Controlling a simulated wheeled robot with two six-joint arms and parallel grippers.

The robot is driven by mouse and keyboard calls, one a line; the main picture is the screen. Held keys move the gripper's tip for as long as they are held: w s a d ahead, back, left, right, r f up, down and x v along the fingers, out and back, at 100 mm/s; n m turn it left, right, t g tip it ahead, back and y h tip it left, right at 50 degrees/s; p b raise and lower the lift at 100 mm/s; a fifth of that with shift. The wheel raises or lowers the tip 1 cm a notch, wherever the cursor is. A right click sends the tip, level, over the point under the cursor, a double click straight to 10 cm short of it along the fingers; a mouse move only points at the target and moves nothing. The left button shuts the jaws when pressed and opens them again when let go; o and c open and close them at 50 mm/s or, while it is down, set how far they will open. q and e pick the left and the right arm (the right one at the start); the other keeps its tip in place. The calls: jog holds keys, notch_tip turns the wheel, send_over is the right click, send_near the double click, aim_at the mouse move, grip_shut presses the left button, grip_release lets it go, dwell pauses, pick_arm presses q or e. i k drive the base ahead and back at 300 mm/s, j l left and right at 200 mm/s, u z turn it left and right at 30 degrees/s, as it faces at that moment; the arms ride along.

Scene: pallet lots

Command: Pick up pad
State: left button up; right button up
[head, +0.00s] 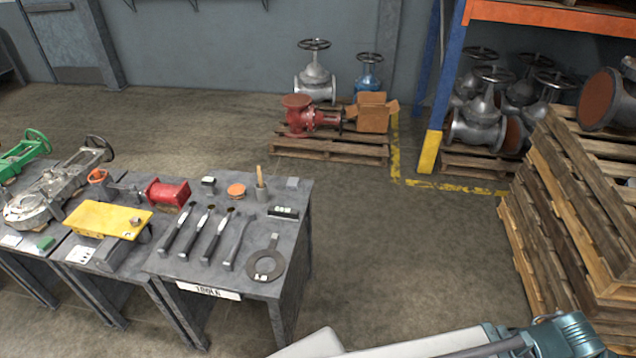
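No object is plainly marked as the pad. Small flat pieces that could be it are a green piece (45,243) on the left table, a round orange-brown disc (236,190) at the back of the labelled table (205,272), and a small grey block (293,182) at that table's back right corner. A part of my arm shows at the bottom right, apart from the tables. Neither gripper's fingers are in view.
A yellow-topped device (108,219) stands left. Stacked pallets (570,200) stand right. Floor between is clear.

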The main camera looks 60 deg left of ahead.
aim_at(293, 183)
jog(key=i+u, duration=0.2)
jog(key=i, duration=0.2)
jog(key=i+l+u, duration=0.25)
jog(key=i+u, duration=0.25)
jog(key=u, duration=0.15)
jog(key=i+u, duration=0.4)
jog(key=i+l+u, duration=0.15)
jog(key=u, duration=0.25)
jog(key=i+u, duration=0.2)
jog(key=u, duration=0.2)
jog(key=i+l+u, duration=0.1)
jog(key=u, duration=0.3)
jog(key=i+l+u, duration=0.15)
jog(key=u, duration=0.25)
jog(key=i+l+u, duration=0.2)
jog(key=u, duration=0.25)
jog(key=i+l+u, duration=0.1)
jog(key=u, duration=0.3)
jog(key=i+l+u, duration=0.3)
jog(key=l+u, duration=0.3)
jog(key=i+l+u, duration=0.1)
jog(key=l+u, duration=0.25)
jog(key=l, duration=0.15)
